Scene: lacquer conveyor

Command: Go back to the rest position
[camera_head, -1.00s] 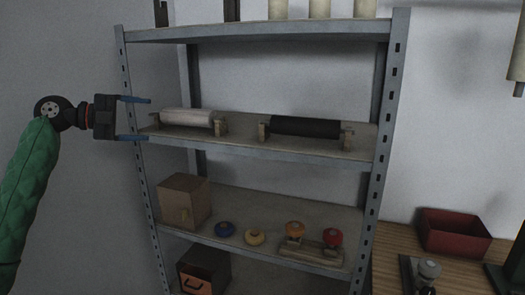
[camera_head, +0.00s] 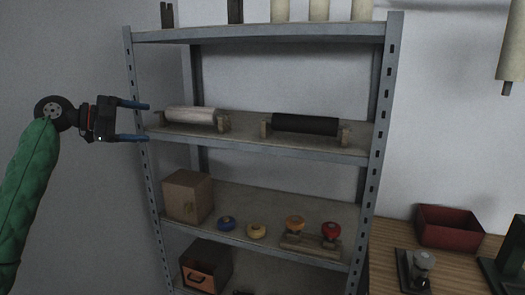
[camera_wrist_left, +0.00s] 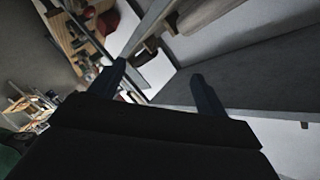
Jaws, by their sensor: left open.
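My left gripper (camera_head: 140,120) is open and empty, with its blue fingers pointing right at the left post of the metal shelf rack (camera_head: 270,150). It is level with the shelf that holds a pale roller (camera_head: 190,115) and a black roller (camera_head: 304,124), each on wooden end supports. The fingers are left of the pale roller and do not hold it. In the left wrist view the two dark fingers (camera_wrist_left: 160,85) are spread, with a grey shelf board beyond them. My right gripper does not show in either view.
A wooden box (camera_head: 188,196) and several coloured knobs stand on the shelf below, with a dark box (camera_head: 205,266) lower down. A red bin (camera_head: 448,226) and a small stand (camera_head: 420,268) are on the wooden table at right. The wall left of the rack is clear.

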